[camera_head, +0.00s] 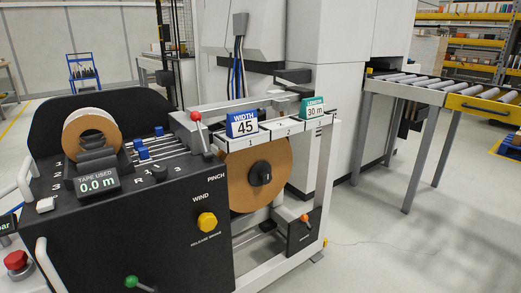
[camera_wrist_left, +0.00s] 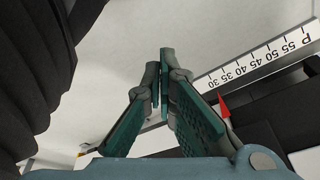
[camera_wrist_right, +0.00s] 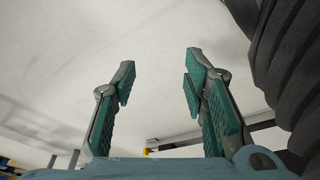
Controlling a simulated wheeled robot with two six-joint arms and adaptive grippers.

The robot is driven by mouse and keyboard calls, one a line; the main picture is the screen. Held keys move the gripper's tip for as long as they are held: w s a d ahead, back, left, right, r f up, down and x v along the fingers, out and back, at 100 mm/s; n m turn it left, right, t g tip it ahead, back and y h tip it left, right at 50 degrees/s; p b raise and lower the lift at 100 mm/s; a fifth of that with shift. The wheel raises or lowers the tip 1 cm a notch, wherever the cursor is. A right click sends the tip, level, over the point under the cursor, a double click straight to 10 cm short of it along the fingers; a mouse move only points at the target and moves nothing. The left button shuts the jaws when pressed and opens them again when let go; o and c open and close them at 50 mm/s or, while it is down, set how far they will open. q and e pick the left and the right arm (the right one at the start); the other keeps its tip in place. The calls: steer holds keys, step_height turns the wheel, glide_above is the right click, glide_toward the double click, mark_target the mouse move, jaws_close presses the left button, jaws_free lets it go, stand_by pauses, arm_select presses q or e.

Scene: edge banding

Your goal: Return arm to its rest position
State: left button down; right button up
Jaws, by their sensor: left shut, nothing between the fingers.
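My left gripper (camera_wrist_left: 160,85) shows in the left wrist view with its green-padded fingers together and nothing between them. Pale floor lies beyond its tips. A white ruler scale (camera_wrist_left: 255,65) and a red pointer (camera_wrist_left: 223,107) are to its right. My right gripper (camera_wrist_right: 157,80) shows in the right wrist view with its fingers well apart and nothing between them, over pale floor. Neither gripper nor arm shows in the head view. The black winding machine (camera_head: 150,235) stands at the left of the head view, with a brown tape roll (camera_head: 258,175) on its right side.
The machine carries a red-knobbed lever (camera_head: 196,118), a yellow knob (camera_head: 207,221), a blue "WIDTH 45" sign (camera_head: 242,124) and a green "LENGTH 30 m" sign (camera_head: 314,108). A roller conveyor (camera_head: 440,88) stands at the right. The floor (camera_head: 400,250) at lower right is clear.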

arm_select(q)
steer(key=s+a+r+g+p, duration=0.1)
steer(key=s+a+r+p, duration=0.1)
steer(key=s+r+p, duration=1.3)
steer(key=p, duration=1.2)
steer(key=shift+s+a+r+g, duration=0.2)
steer(key=shift+a+g, duration=0.1)
steer(key=shift+g, duration=0.1)
arm_select(e)
steer(key=s+d+r+g, duration=0.2)
steer(key=s+r, duration=1.3)
steer(key=s, duration=0.1)
arm_select(q)
steer(key=shift+w, duration=0.1)
arm_select(e)
steer(key=shift+d, duration=0.1)
